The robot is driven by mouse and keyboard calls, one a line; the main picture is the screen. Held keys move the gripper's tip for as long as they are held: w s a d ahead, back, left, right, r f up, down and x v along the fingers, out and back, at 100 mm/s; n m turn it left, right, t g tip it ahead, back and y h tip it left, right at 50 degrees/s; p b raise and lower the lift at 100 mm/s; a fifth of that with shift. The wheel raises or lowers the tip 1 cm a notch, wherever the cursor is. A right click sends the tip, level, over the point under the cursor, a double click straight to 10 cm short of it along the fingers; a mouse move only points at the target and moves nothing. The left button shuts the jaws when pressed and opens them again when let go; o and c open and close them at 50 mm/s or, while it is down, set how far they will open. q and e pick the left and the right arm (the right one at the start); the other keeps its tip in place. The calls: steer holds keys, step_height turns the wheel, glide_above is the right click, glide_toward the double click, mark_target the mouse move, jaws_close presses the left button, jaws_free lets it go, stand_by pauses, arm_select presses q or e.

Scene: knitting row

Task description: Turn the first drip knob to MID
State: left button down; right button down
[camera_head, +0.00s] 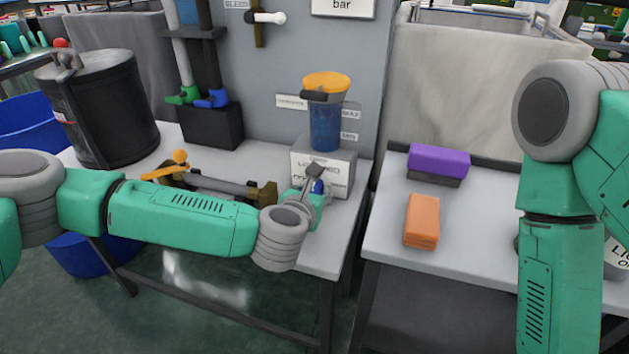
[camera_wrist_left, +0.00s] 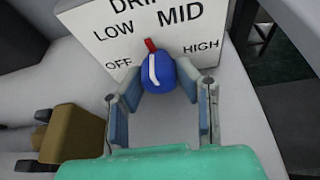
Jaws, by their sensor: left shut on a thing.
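The blue drip knob (camera_wrist_left: 158,74) sits on the front of a white box (camera_head: 340,160) on the left bench; it also shows in the head view (camera_head: 318,186). In the left wrist view the panel (camera_wrist_left: 120,40) reads OFF, LOW, MID and HIGH around the knob. A red pointer (camera_wrist_left: 150,44) at the knob's top points between LOW and MID. A white line runs along the knob. My left gripper (camera_wrist_left: 163,88) is shut on the knob, one finger on each side; it also shows in the head view (camera_head: 316,186). My right gripper is out of view.
A blue jar with an orange lid (camera_head: 326,84) stands on the box. A pipe with a brass end (camera_head: 220,186) lies to its left. A black drum (camera_head: 100,105) stands at the back left. A purple block (camera_head: 438,160) and an orange block (camera_head: 421,220) are on the right bench.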

arm_select(q)
steer(key=m+y+p, duration=0.1)
steer(key=m+p, duration=0.1)
steer(key=shift+m, duration=0.3)
steer(key=shift+f+m+t+y+p, duration=0.2)
steer(key=shift+m+t+y+p, duration=0.55)
steer(key=shift+m, duration=0.45)
steer(key=shift+s, duration=0.1)
steer(key=c, duration=1.5)
jaws_free()
steer(key=shift+s+r, duration=0.1)
steer(key=shift+s, duration=0.1)
steer(key=v, duration=1.1)
steer(key=shift+s+d, duration=0.1)
steer(key=shift+s, duration=0.1)
